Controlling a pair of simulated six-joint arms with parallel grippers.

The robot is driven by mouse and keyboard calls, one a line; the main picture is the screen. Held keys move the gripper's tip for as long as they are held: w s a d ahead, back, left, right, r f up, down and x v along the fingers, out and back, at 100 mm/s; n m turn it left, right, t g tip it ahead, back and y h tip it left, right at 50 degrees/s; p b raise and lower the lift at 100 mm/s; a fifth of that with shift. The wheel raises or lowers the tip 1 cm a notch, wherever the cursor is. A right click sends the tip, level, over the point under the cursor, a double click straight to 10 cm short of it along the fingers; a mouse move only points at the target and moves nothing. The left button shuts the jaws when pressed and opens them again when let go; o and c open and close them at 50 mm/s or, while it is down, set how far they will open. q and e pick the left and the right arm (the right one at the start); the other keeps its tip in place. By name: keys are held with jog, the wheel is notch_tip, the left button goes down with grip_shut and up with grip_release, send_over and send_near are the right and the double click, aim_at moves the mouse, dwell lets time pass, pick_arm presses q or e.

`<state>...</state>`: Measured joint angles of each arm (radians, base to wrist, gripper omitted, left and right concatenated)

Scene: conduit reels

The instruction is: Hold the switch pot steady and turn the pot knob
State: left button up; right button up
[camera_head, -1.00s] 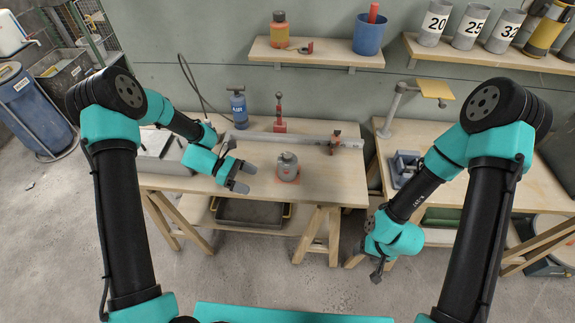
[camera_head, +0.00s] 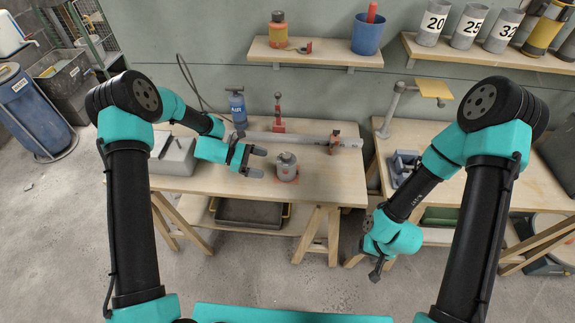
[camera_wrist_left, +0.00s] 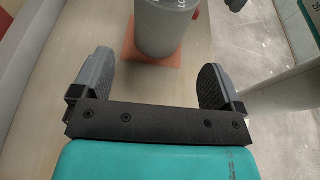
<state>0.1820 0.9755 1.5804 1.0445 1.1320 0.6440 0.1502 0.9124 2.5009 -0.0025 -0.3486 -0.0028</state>
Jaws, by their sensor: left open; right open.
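The switch pot (camera_head: 286,168) is a grey cylinder with a knob (camera_head: 286,156) on top, upright on an orange-red mat on the left workbench. My left gripper (camera_head: 262,161) is open just left of the pot, its fingers pointing at it. In the left wrist view the pot (camera_wrist_left: 157,28) stands ahead, between the lines of the two open fingers and apart from them; its top is cut off. My right gripper (camera_head: 377,272) is low in front of the benches, right of the pot, pointing down, open and empty.
A grey box (camera_head: 173,156) is at the bench's left.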

aim_at(283, 169)
pick_arm(q)
jog(key=shift+x, duration=4.45)
jog(key=c, duration=0.6)
pick_arm(e)
jog(key=w+a+r+n+g, duration=0.1)
jog(key=w+a+r+n, duration=0.1)
jog(key=w+a+r, duration=0.1)
jog(key=w+a+r+n+g+h, duration=0.1)
jog(key=w+a+r, duration=0.3)
jog(key=a, duration=0.4)
jog(key=w+a+r+n+g, duration=0.1)
jog(key=w+a+r+n, duration=0.2)
jog(key=w+a+r, duration=0.1)
jog(key=shift+w+a+r+h, duration=0.1)
jog(key=shift+w+a+h, duration=0.3)
jog(key=shift+w+a, duration=0.5)
jog(key=w+a+r+t+h, duration=0.1)
jog(key=w+a+r, duration=0.4)
jog(key=r, duration=0.4)
jog(key=w+a+r+t+h, duration=0.1)
jog(key=w+a+r, duration=0.4)
jog(key=r, duration=0.5)
jog(key=shift+w+a+r+n, duration=0.2)
jog(key=shift+w+n, duration=0.2)
jog(key=shift+w, duration=0.55)
